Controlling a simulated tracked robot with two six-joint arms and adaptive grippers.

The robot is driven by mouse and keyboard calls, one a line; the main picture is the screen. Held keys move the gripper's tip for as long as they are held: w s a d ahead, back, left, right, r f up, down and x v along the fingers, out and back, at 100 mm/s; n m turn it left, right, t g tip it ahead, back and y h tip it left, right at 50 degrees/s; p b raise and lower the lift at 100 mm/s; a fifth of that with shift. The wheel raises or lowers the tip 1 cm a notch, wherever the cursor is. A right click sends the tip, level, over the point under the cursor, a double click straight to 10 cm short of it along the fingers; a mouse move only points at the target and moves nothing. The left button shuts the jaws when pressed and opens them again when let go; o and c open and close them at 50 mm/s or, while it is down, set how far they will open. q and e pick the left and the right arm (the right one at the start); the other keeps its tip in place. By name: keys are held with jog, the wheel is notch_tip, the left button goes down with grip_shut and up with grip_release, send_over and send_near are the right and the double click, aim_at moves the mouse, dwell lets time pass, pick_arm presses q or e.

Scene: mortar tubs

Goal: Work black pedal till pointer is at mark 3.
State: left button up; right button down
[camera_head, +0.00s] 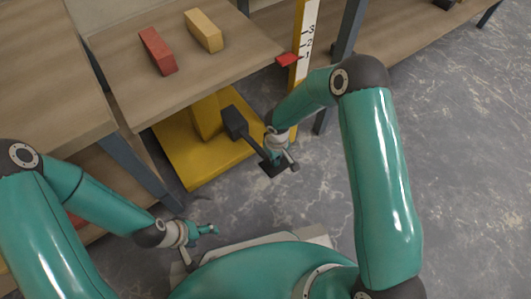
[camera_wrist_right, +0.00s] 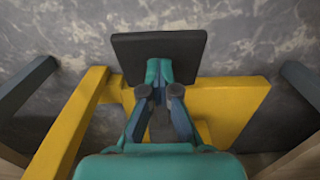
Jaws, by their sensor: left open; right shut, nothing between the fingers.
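The black pedal (camera_head: 272,168) is a flat plate on a dark arm, low in front of the yellow base. In the right wrist view the pedal plate (camera_wrist_right: 190,45) lies just beyond my fingertips. My right gripper (camera_head: 282,161) is shut and empty, with its tips right over the pedal; I cannot tell whether they press on it. It also shows in the wrist view (camera_wrist_right: 158,68). The red pointer (camera_head: 288,60) is at about mark 1, the lowest number on the white scale (camera_head: 307,40). My left gripper (camera_head: 208,230) is open and empty, away from the pedal.
A yellow base (camera_head: 190,165) with a dark block (camera_head: 234,122) stands by the pedal. A red brick (camera_head: 158,52) and a tan brick (camera_head: 203,30) lie on the wooden table (camera_head: 125,85). Table legs stand on both sides. The grey floor (camera_head: 470,150) at right is clear.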

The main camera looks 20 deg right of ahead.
notch_tip(320, 180, down, 2)
jog(key=shift+f+b, duration=0.1)
jog(key=shift+b, duration=0.75)
jog(key=shift+s+f, duration=0.1)
jog(key=shift+f, duration=0.1)
jog(key=shift+s+f, duration=0.1)
jog(key=shift+f, duration=0.75)
jog(key=r+p, duration=0.6)
jog(key=r, duration=0.1)
jog(key=w+r+p, duration=0.1)
jog(key=r+p, duration=0.2)
jog(key=shift+a+r, duration=0.15)
jog(key=shift+r, duration=0.05)
jog(key=shift+w, duration=0.1)
jog(key=shift+f, duration=0.1)
